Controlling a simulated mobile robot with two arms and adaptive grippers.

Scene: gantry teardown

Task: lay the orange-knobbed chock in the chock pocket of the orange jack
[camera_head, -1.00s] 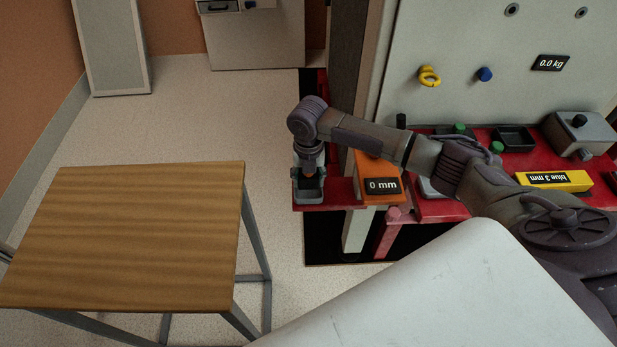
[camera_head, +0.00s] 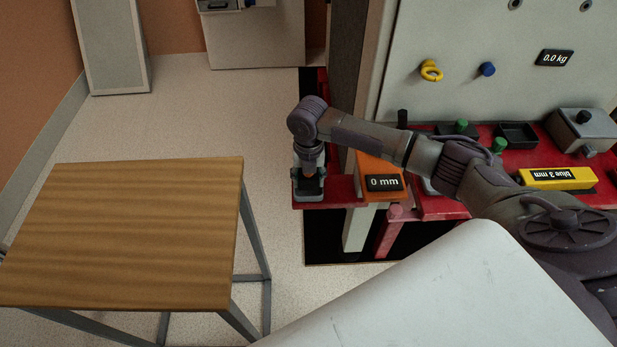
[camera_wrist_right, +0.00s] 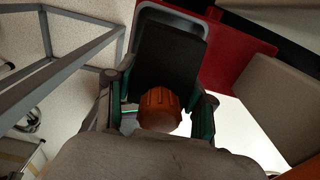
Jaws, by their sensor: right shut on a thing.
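My right gripper (camera_head: 309,170) hangs over the left end of the red ledge, pointing down. In the right wrist view, its teal-edged fingers (camera_wrist_right: 160,112) are shut on the orange knob (camera_wrist_right: 160,106) of the chock. The chock's dark body (camera_wrist_right: 169,55) lies over or in a grey-rimmed pocket (camera_wrist_right: 190,16); I cannot tell whether it touches the bottom. In the head view the pocket (camera_head: 308,199) is largely covered by the gripper and chock. The orange jack (camera_head: 371,168) with a "0 mm" display stands just right of it. My left gripper is not in view.
A wooden table (camera_head: 125,235) stands at the left, with clear floor between it and the ledge. The red bench (camera_head: 484,155) carries a yellow "blue 3 mm" block (camera_head: 556,179), a black tray (camera_head: 517,134) and a grey box (camera_head: 583,128). A tall pale panel (camera_head: 460,90) rises behind.

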